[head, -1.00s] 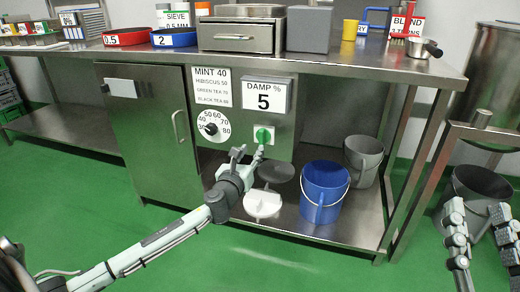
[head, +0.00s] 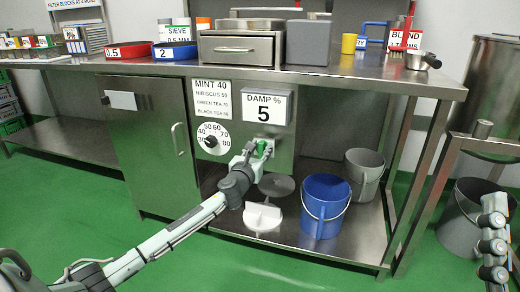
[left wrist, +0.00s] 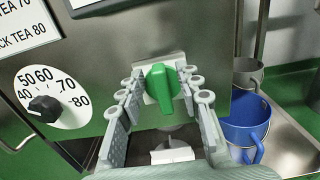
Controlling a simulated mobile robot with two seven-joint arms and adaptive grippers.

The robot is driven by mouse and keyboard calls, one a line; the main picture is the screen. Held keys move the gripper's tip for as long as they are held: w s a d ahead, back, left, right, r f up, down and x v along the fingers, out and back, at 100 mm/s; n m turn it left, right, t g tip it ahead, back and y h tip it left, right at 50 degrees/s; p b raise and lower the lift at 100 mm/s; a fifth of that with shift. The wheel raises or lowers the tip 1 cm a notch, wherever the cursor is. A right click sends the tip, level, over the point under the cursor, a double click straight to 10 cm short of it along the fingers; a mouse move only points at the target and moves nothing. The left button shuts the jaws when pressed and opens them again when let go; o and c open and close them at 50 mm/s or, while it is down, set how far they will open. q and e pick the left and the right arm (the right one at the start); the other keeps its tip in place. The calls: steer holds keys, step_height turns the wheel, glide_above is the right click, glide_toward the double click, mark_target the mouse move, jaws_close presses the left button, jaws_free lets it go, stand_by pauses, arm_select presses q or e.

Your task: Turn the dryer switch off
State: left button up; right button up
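The dryer switch is a green knob (left wrist: 162,86) on a pale square plate, on the steel dryer panel below the "DAMP % 5" sign. Its grip ridge stands close to upright in the left wrist view. My left gripper (left wrist: 160,105) is open, with one finger on each side of the knob and gaps visible between. In the head view, my left gripper (head: 257,152) partly covers the knob (head: 264,144). My right gripper (head: 491,238) is at the right edge, away from the panel, partly cut off; its fingers stood apart in the earlier frame.
A black temperature dial (head: 211,141) is left of the switch, pointing near 40–50. Below are a white scoop-like object (head: 262,217), a blue bucket (head: 324,205) and a grey bucket (head: 364,172) on the lower shelf. The worktop (head: 345,72) overhangs the panel.

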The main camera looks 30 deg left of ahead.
arm_select(q)
jaws_close()
steer(key=shift+a+n, duration=0.1)
steer(key=shift+n, duration=0.3)
arm_select(e)
steer(key=shift+w, duration=0.1)
arm_select(q)
steer(key=n, duration=0.5)
steer(key=shift+s+a+f+n+p, duration=0.15)
steer(key=shift+a+n+p, duration=0.15)
steer(key=shift+a, duration=0.1)
steer(key=shift+s+a+f+n+p, duration=0.15)
steer(key=shift+f+n, duration=0.1)
steer(key=shift+n, duration=1.7)
steer(key=shift+w+a+f+n+p, duration=0.15)
steer(key=shift+f+n, duration=0.15)
steer(key=shift+n, duration=1.6)
steer(key=shift+s+a+f+n, duration=0.15)
steer(key=shift+f+n, duration=0.1)
steer(key=shift+n, duration=1.7)
arm_select(e)
steer(key=shift+w+a+f+g, duration=0.25)
steer(key=shift+w+f+g, duration=0.05)
steer(key=shift+f+g, duration=0.25)
steer(key=shift+w+a+f+g, duration=0.2)
steer(key=shift+w+f+g, duration=0.1)
steer(key=shift+f+g, duration=0.25)
steer(key=shift+r, duration=0.1)
